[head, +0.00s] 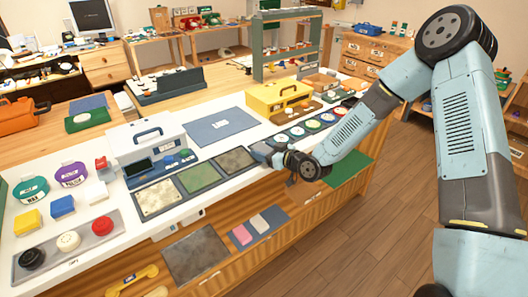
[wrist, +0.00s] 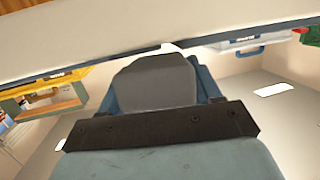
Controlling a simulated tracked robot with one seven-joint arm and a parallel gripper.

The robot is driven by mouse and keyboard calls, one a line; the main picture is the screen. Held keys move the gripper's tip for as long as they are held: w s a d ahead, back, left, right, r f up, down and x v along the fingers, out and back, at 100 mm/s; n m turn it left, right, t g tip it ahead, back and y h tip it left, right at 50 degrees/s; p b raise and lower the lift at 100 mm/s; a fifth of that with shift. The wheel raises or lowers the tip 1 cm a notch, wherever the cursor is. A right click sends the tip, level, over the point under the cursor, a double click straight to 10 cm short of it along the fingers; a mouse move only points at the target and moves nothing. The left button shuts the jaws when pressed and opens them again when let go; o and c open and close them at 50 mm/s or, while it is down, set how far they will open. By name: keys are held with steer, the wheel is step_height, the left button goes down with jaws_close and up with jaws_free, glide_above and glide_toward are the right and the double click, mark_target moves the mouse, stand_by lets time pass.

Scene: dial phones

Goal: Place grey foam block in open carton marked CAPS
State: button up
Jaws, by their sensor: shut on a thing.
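My gripper (head: 262,152) is above the right part of the white counter, beside the dark framed pads. In the wrist view it is shut on a grey block (wrist: 155,84), which shows between the blue-grey fingers. In the head view the held block is too small or hidden to make out. An open brown carton (head: 320,82) stands toward the back right of the counter; I cannot read any marking on it, so I cannot tell whether it is the CAPS carton.
A yellow case (head: 278,97) and a row of coloured discs (head: 312,125) lie behind my gripper. A white case (head: 147,143) stands to the left. The wooden floor at right is clear.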

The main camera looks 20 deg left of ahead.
steer(key=shift+a+f, duration=0.1)
steer(key=shift+f, duration=0.2)
steer(key=o, duration=1.1)
steer(key=shift+s, duration=0.1)
